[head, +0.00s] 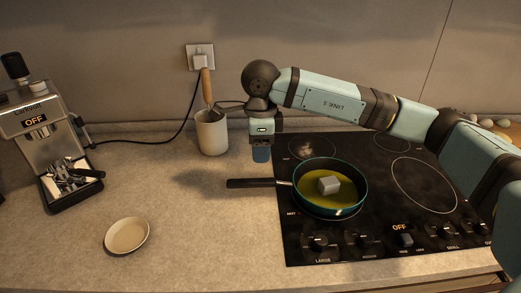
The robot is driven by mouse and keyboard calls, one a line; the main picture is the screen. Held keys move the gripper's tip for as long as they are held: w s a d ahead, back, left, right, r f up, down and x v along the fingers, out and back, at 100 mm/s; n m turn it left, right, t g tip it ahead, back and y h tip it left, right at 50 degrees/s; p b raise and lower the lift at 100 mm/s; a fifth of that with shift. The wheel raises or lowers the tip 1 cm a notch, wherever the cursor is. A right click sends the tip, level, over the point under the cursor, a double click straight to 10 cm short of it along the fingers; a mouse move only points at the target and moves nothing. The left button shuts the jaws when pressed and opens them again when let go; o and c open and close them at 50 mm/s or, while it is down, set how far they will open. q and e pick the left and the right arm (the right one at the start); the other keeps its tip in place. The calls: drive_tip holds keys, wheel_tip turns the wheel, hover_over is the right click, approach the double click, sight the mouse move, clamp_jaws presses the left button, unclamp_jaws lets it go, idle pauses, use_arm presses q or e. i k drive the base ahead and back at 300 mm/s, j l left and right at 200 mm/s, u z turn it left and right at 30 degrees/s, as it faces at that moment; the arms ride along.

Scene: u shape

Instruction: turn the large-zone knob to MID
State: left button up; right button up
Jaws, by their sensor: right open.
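The large-zone knob (319,242) is the dark knob at the left end of the row on the front of the black cooktop (375,228), above a "LARGE" label. Its setting is too small to read. My left gripper is not in view.
A teal pan (350,206) with yellow liquid and a pale cube stands behind the knob, its handle (252,183) pointing left over the counter. A utensil crock (212,133), small plate (127,235) and coffee machine (52,150) stand left. The front left counter is mostly clear.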

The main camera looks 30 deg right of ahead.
sight(320, 242)
drive_tip(key=k, duration=1)
